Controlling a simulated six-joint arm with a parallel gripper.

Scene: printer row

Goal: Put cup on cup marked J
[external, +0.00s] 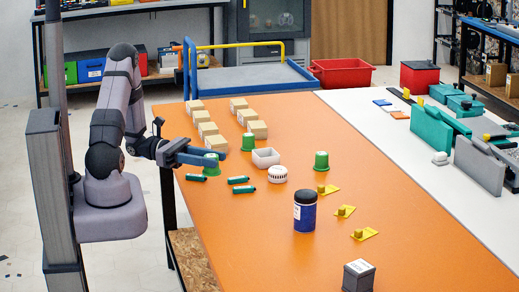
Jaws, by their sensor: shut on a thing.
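My gripper (205,157), at the end of the arm over the left edge of the orange table (250,215), is shut on a green cup (211,168). The fingers partly cover this cup, and I cannot tell whether it touches the table. A second green cup (248,142) stands behind and to the right of the gripper, near the small boxes. A third green cup (321,160) stands farther right, with a pale mark on it. All marks are too small to read, so I cannot tell which cup is marked J.
Near the cups are a white open box (266,157), a white round vented object (277,174), teal cylinders (241,189) and several cardboard boxes (208,130). A dark blue canister (305,212), yellow pieces (345,211) and a grey box (358,276) lie toward the front right. The left front is clear.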

